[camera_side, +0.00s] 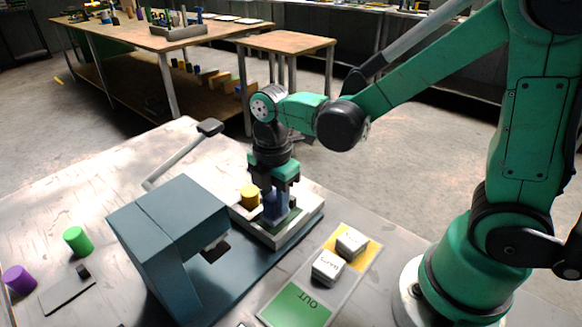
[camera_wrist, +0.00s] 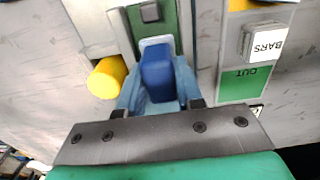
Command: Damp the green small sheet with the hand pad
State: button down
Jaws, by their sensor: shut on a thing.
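My gripper (camera_side: 273,188) points down and is shut on a blue block, which I take for the hand pad (camera_side: 276,205). The pad also shows between the fingers in the wrist view (camera_wrist: 157,75). It is over a pale, shallow tray (camera_side: 312,218) on the teal base. A green sheet (camera_side: 287,221) shows in this tray, partly hidden by the pad and gripper. Green also shows beyond the pad in the wrist view (camera_wrist: 168,20). I cannot tell whether the pad touches the sheet.
A yellow cylinder (camera_side: 250,196) stands close left of the pad. A teal press (camera_side: 165,225) with a raised lever (camera_side: 178,160) stands left. White lettered blocks (camera_side: 328,267) lie on the OUT board (camera_side: 270,305) at front right. Green (camera_side: 78,240) and purple (camera_side: 18,279) cylinders are far left.

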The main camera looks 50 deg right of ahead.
jog(key=shift+f, duration=0.45)
dwell(0.7)
jog(key=shift+w, duration=0.35)
jog(key=shift+s, duration=0.15)
jog(key=shift+s, duration=0.55)
jog(key=shift+w, duration=0.15)
dwell(0.3)
jog(key=shift+w, duration=0.6)
jog(key=shift+s, duration=0.15)
jog(key=shift+s, duration=0.6)
